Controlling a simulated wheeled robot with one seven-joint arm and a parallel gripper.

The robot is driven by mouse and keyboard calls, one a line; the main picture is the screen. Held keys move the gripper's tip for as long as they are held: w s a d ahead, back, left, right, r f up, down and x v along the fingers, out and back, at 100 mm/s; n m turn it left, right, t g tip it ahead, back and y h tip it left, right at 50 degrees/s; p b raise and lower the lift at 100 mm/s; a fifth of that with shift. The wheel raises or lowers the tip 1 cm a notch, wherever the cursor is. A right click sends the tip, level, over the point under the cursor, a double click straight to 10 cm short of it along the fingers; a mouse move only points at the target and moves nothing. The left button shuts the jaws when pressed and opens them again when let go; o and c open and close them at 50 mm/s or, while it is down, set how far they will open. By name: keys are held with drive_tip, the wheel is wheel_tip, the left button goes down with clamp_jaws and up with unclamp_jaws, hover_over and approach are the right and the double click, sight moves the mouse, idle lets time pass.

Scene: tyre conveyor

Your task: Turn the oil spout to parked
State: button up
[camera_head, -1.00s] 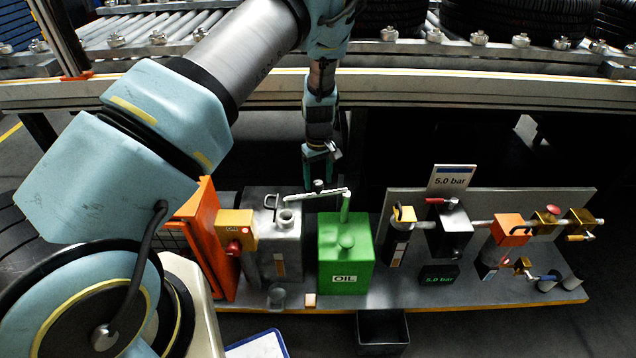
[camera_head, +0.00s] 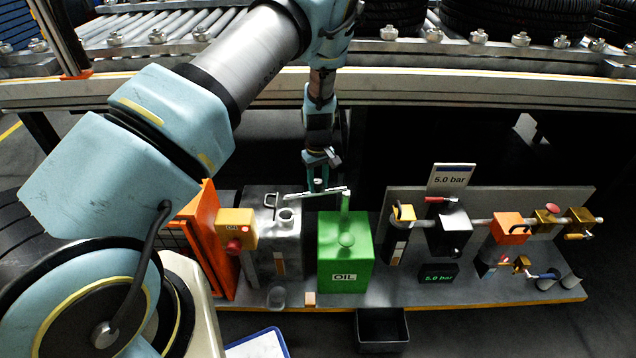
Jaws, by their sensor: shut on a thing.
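The green oil box (camera_head: 346,262) with its "OIL" label stands on the bench right of a grey metal tank (camera_head: 284,245). The oil spout (camera_head: 318,194) is a pale thin arm at the top of the green post. It points left from the post, towards the grey tank's filler neck. My gripper (camera_head: 318,184) points down from above and is shut on the small upright knob of the spout, left of the post. The fingertips are small in this view and partly hide the knob.
An orange frame with a yellow switch box (camera_head: 236,228) stands left of the tank. Valves and a black gauge box (camera_head: 449,232) stand on the right. A black bin (camera_head: 383,328) sits in front. The conveyor (camera_head: 480,68) runs behind.

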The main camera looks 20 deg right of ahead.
clamp_jaws()
idle(0.8)
